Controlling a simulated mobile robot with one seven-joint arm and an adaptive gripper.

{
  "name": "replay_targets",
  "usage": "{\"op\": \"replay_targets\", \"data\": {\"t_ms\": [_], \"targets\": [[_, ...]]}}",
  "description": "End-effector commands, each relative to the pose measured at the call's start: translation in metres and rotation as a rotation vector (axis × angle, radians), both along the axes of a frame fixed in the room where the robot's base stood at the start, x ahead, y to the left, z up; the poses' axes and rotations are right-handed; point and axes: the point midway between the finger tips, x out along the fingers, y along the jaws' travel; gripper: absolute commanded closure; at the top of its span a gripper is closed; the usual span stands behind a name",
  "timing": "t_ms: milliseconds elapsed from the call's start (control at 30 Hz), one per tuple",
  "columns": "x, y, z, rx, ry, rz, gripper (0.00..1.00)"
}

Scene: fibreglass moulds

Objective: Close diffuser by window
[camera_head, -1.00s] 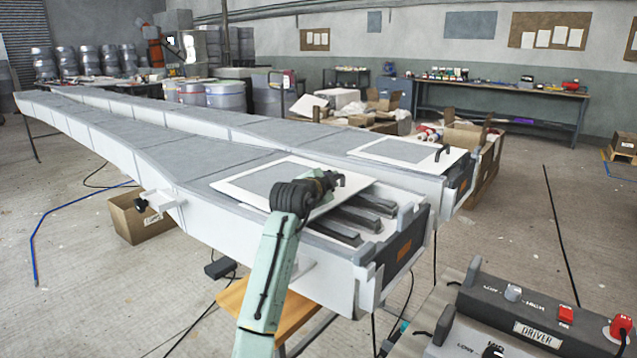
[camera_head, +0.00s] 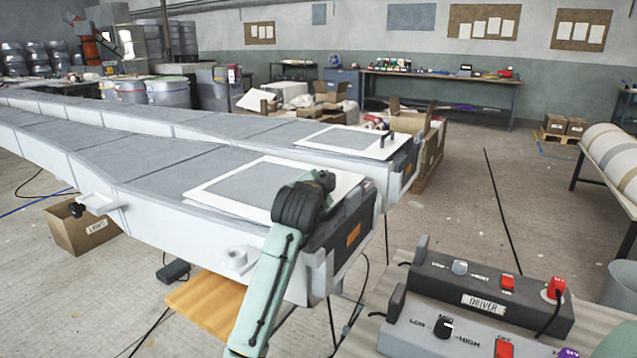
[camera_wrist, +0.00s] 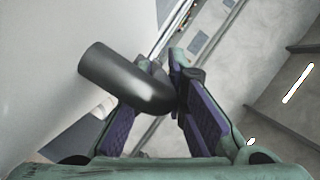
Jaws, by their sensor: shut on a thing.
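The near diffuser, a white-framed panel with a grey middle (camera_head: 255,185), lies over the end of the near long mould (camera_head: 150,165). No dark slats show beside it. My wrist hides its near right part, where my gripper (camera_head: 322,180) is; the fingertips are hidden in the head view. In the wrist view my gripper (camera_wrist: 165,105) has its purple-padded fingers around a dark curved handle (camera_wrist: 125,80), shut on it. A second, similar diffuser (camera_head: 345,142) lies on the end of the far mould, with a dark handle (camera_head: 387,139) at its right.
A control box marked DRIVER (camera_head: 485,300) with knobs and red switches stands at the lower right. A cardboard box (camera_head: 80,228) is on the floor at left. Cartons (camera_head: 425,135) stand beyond the far mould. Open floor (camera_head: 460,190) lies to the right.

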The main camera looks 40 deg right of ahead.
Motion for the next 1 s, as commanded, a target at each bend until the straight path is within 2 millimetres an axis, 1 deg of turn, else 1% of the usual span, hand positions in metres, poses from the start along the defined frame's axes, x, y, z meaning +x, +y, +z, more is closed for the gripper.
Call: {"op": "replay_targets", "data": {"t_ms": [33, 133, 167, 267, 600, 667, 767, 1000], "targets": [[-0.004, -0.003, -0.002, 0.005, 0.003, -0.010, 1.00], [-0.005, -0.003, -0.003, 0.006, 0.004, -0.010, 1.00], [-0.005, -0.004, -0.003, 0.006, 0.003, -0.011, 0.86], [-0.005, -0.004, -0.003, 0.006, 0.003, -0.011, 0.79], [-0.005, 0.001, -0.001, 0.004, 0.001, -0.007, 0.79], [-0.008, 0.005, 0.001, 0.003, 0.000, -0.007, 0.79], [-0.018, 0.018, 0.004, 0.002, 0.000, -0.007, 0.79], [-0.050, 0.058, 0.016, 0.002, 0.000, -0.007, 0.79]]}}
